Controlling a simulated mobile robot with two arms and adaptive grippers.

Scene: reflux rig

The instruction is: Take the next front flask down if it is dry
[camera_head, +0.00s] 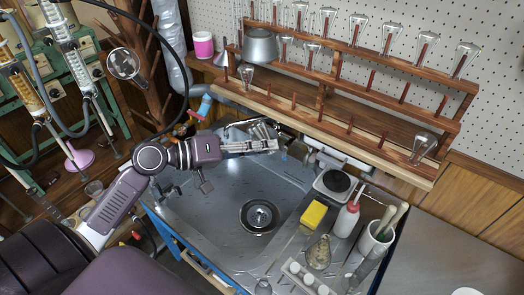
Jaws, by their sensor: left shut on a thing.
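A wooden peg rack (300,116) runs across the upper right. On its front row, one clear flask (247,76) hangs upside down on a peg at the left end and another (424,145) near the right end. Several front pegs between them are bare. My left gripper (272,142) is over the back of the sink, below the rack, and is shut on a clear glass flask (262,130). The gripper hides part of this flask. Whether any flask is wet or dry is too small to tell. My right gripper is not in view.
More flasks (327,22) hang on the rack's upper rows. The steel sink (207,212) with its drain lies below. A yellow sponge (313,214), a wash bottle (347,219) and a brush pot (376,238) stand at its right. A grey steel top (440,245) at lower right is mostly clear.

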